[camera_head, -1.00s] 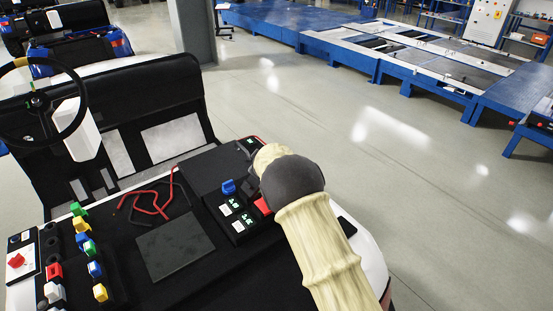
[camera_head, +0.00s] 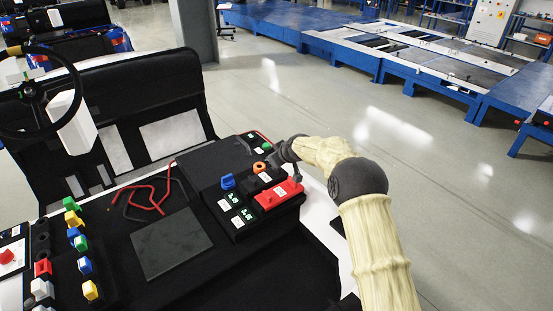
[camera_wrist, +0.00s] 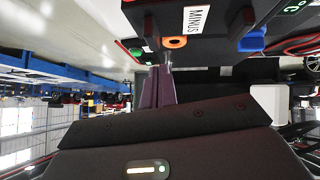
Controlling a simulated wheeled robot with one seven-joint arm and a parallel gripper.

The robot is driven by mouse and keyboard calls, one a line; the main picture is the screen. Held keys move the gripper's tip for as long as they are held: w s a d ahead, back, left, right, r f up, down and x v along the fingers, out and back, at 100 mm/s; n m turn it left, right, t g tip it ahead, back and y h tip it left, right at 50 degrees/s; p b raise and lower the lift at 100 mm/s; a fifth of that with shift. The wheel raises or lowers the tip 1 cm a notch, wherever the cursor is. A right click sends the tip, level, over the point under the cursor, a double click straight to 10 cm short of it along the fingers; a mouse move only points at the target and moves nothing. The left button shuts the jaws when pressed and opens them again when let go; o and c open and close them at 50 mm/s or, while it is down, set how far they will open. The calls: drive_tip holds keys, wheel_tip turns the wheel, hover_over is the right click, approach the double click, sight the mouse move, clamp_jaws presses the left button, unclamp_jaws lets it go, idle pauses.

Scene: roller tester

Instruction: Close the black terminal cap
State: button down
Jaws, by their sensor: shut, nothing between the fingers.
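In the head view, a black terminal cap (camera_head: 255,183) with a white label lies on the console beside an orange ring (camera_head: 259,167). I cannot tell how far it stands open. The wrist view shows a white MINUS label (camera_wrist: 197,19) on dark parts, with the orange ring (camera_wrist: 174,42) close by. My gripper (camera_head: 298,177) is shut and empty, at the console's right side just right of the orange ring. In the wrist view, the fingertips (camera_wrist: 166,62) lie just below the orange ring in the picture. I see no clear contact.
A red cap (camera_head: 278,194) with a label lies close to my fingers. A blue knob (camera_head: 228,181), a green button (camera_head: 266,149) and lit displays (camera_head: 245,214) are nearby. Loose red and black wires (camera_head: 150,195) lie left. Open floor lies to the right.

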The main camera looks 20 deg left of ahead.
drive_tip(key=s+d+r, duration=0.4)
drive_tip(key=d+r, duration=0.1)
drive_tip(key=r, duration=0.6)
drive_tip(key=shift+d+b, duration=0.35)
drive_tip(key=shift+d, duration=0.05)
drive_tip(key=s+d+m+h+p, duration=0.1)
drive_tip(key=s+d+m+h, duration=0.1)
drive_tip(key=s+d, duration=0.45)
drive_tip(key=s+d+r+m+g+h+p, duration=0.1)
drive_tip(key=s+d+m, duration=0.15)
drive_tip(key=d, duration=0.75)
drive_tip(key=s+d+m+h+p, duration=0.1)
drive_tip(key=s+d+m+h, duration=0.1)
drive_tip(key=s+d, duration=0.45)
drive_tip(key=s+d+f+m+g+h+p, duration=0.1)
drive_tip(key=s+d+m, duration=0.4)
drive_tip(key=s+d, duration=0.9)
drive_tip(key=s+g+p, duration=0.1)
drive_tip(key=s, duration=0.2)
drive_tip(key=shift+s+f+g+h, duration=0.2)
drive_tip(key=shift+s+g+h, duration=0.1)
drive_tip(key=shift+h, duration=0.1)
